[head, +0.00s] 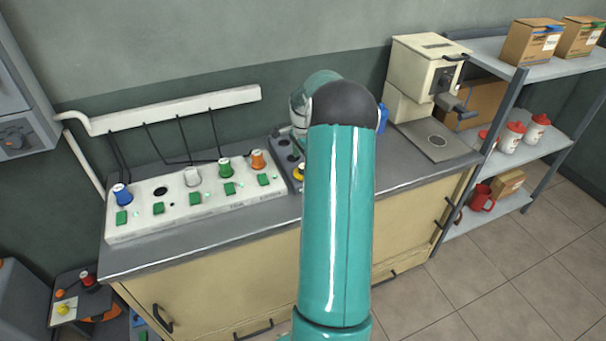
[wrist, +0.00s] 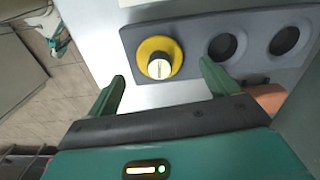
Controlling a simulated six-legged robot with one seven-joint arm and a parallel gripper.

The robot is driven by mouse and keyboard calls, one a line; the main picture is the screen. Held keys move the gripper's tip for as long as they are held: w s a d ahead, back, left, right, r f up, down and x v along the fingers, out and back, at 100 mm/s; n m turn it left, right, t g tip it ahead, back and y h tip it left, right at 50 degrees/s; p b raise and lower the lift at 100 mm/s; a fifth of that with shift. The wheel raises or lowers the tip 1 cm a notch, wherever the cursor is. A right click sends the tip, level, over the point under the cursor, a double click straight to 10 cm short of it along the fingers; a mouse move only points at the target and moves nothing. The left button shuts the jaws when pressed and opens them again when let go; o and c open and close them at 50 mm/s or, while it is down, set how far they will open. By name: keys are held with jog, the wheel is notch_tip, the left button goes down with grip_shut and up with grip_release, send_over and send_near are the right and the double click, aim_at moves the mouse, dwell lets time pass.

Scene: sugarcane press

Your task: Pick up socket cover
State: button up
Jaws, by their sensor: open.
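A yellow round socket cover with a white, dark-marked knob (wrist: 153,47) sits in the grey holder (wrist: 190,22) in the wrist view. In the head view a small part of its yellow edge (head: 299,172) shows left of my teal arm. My gripper (wrist: 161,73) is open and empty. Its two green fingers stand left and right of the cover, slightly nearer the camera, and appear apart from it.
Two empty dark holes (wrist: 223,45) lie right of the cover in the holder. A white socket panel (head: 190,207) with blue, white, green and orange plugs stands on the counter (head: 150,256). A beige machine (head: 428,80) stands at the back right, beside a shelf (head: 545,150).

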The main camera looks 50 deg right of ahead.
aim_at(303, 166)
notch_tip(303, 166, down, 3)
jog(key=shift+f, duration=0.15)
jog(key=c, duration=1.1)
